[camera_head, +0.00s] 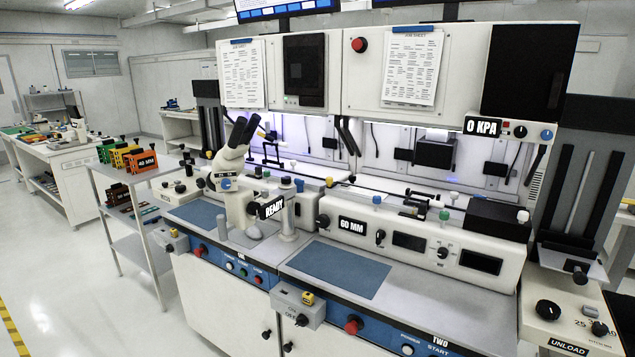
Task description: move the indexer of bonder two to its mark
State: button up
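Bonder two is the right-hand machine, with "TWO" on its blue front strip (385,331). Its white front housing (463,238) carries a "60 MM" plate (352,225), black knobs and two dark display windows. A black knob (323,220) sticks out at the housing's left end. Above the housing run rails and small fittings with blue, green and white knobs. I cannot tell which part is the indexer, and I cannot make out its mark. A "0 KPA" plate (483,127) is at the upper right. My gripper is not in view.
Bonder one, with a microscope (233,150) and a "READY" plate (272,207), stands to the left. A blue mat (340,269) lies on bonder two's ledge. A cart (126,190) holds orange, yellow and green magazines, one marked "40 MM". An unloader (568,308) stands right. Left floor is clear.

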aim_at(328, 180)
jog(key=i+j+z, duration=0.1)
jog(key=i+j, duration=0.3)
jog(key=i+j+z, duration=0.15)
jog(key=i+j, duration=0.25)
jog(key=i+j+z, duration=0.1)
jog(key=i+j, duration=0.3)
jog(key=i+j+z, duration=0.15)
jog(key=i+j, duration=0.25)
jog(key=j, duration=0.2)
jog(key=i+j+z, duration=0.1)
jog(key=i+j, duration=0.25)
jog(key=j, duration=0.2)
